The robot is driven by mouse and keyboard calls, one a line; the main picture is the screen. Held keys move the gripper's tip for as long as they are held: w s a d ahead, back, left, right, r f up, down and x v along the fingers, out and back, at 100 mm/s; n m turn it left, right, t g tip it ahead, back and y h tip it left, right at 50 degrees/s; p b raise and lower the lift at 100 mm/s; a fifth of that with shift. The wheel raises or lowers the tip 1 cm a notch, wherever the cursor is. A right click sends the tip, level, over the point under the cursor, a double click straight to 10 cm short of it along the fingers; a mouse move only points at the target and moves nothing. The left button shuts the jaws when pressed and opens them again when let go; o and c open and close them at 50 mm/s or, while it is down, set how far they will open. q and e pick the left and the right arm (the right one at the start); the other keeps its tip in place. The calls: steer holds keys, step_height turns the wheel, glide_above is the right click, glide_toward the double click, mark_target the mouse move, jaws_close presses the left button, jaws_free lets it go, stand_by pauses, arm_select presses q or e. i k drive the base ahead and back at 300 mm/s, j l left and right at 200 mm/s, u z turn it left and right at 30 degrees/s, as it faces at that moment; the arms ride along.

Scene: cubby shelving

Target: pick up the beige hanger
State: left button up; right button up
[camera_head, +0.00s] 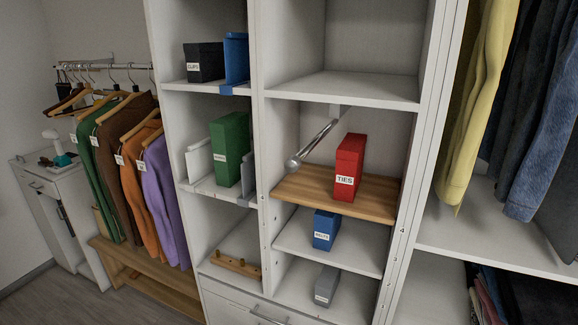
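Several tan wooden hangers hang on a metal rail (100,66) at the left, most with sweaters on them. A tan hanger (72,100) at the rail's left end shows no clear garment of its own. A light-brown wooden peg rack (237,263) with round pegs lies in a lower cubby of the middle shelving. I cannot tell which of these is the beige hanger. Neither of my grippers is in view.
Green (229,149), red (348,167), blue (326,229) and grey (326,286) boxes stand in cubbies. A metal rod (315,145) juts out above a wooden shelf (300,190). A wooden bench (140,270) stands under the sweaters. The upper right cubby is empty.

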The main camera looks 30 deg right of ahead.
mark_target(89, 89)
steer(key=i+j+u, duration=0.6)
steer(key=i+u, duration=0.5)
steer(key=i, duration=0.2)
steer(key=i+j, duration=0.1)
steer(key=i, duration=0.75)
steer(key=i+j, duration=0.1)
steer(key=i, duration=0.7)
steer(key=i+j+z, duration=0.1)
steer(key=i+z, duration=0.25)
steer(key=i+j+z, duration=0.2)
steer(key=i+z, duration=0.15)
steer(key=i+j+z, duration=0.35)
steer(key=i+l, duration=0.05)
steer(key=l, duration=0.05)
